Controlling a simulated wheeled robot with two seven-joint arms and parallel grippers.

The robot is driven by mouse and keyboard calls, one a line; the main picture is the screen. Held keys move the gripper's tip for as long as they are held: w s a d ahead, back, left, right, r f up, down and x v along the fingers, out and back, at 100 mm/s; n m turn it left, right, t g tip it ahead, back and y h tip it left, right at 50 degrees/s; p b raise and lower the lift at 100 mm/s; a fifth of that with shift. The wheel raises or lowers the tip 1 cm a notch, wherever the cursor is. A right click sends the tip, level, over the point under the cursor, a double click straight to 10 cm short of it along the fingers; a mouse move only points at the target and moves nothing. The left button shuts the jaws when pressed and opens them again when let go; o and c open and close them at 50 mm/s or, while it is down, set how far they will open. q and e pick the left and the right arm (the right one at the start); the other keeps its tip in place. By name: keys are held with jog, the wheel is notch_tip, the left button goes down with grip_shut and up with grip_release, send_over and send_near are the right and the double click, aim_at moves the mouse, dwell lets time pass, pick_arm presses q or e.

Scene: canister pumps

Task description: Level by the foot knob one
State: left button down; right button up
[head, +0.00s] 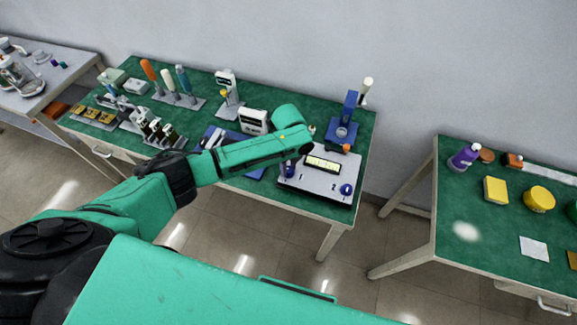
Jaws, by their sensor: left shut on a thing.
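A pale grey levelling device (318,188) with a yellow display (322,163) sits at the right front of the green-topped bench. A blue foot knob (347,189) is at its right front corner, near a mark that looks like 2. Another blue knob, foot knob one (288,171), is at its left front, just below my left wrist. My left gripper (289,161) is mostly hidden by my green forearm and points down at that knob, shut on it. Finger contact is too small to see clearly. My right gripper is out of view.
A blue stand (343,130) is behind the device, with an orange knob (346,148) near the device's back corner. A white meter (254,121) and tool racks (180,100) fill the bench to the left. A separate table (480,230) stands right, across a floor gap.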

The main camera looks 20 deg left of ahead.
aim_at(289, 169)
pick_arm(q)
jog(key=shift+w+r, duration=0.1)
jog(key=shift+r, duration=0.05)
jog(key=c, duration=0.5)
grip_release()
jog(key=shift+c, duration=0.2)
notch_tip(289, 169, up, 14)
jog(key=b, duration=0.2)
jog(key=shift+r, duration=0.25)
